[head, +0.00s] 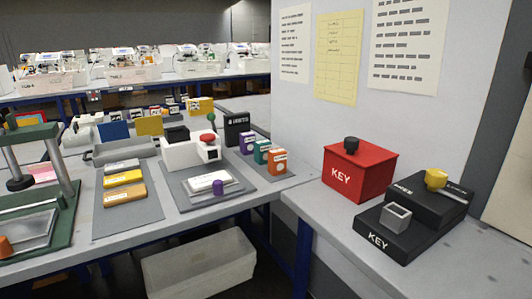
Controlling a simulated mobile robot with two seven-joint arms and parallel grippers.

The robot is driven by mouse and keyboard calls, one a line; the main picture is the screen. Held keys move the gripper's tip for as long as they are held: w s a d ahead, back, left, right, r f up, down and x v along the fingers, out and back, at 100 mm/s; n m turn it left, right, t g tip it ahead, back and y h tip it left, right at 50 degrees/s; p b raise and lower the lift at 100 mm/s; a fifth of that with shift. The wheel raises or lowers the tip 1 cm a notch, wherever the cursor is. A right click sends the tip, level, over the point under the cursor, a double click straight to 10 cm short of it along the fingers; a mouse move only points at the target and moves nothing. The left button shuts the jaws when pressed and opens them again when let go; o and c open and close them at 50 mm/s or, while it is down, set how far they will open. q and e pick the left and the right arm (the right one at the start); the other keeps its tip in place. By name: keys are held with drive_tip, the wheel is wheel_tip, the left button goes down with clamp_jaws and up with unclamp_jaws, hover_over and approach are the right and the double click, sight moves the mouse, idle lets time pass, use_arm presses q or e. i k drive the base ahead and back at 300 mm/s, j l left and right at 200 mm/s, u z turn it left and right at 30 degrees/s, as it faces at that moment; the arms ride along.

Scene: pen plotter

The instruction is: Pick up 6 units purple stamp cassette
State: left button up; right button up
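A purple cassette-like block (247,143) with a white label stands upright at the back of a row on the right part of the grey bench. A teal block (262,153) and an orange block (277,161) of the same shape stand in front of it, stepping toward the right. The labels are too small to read, so I cannot tell any unit number. The purple block's lower front is partly covered by the teal one. Neither of my grippers shows in the head view.
A white machine with a red knob (207,138) stands left of the blocks. A white pad and a small purple cylinder (218,188) lie in front of it. A red KEY box (358,170) and black KEY units (400,233) occupy the right counter. A grey bin (200,263) sits below.

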sight(247, 139)
drive_tip(key=i+j+z, duration=0.1)
drive_tip(key=j, duration=0.3)
drive_tip(key=i+j, duration=0.2)
drive_tip(key=j, duration=0.2)
drive_tip(key=i+j+z, duration=0.15)
drive_tip(key=j, duration=0.25)
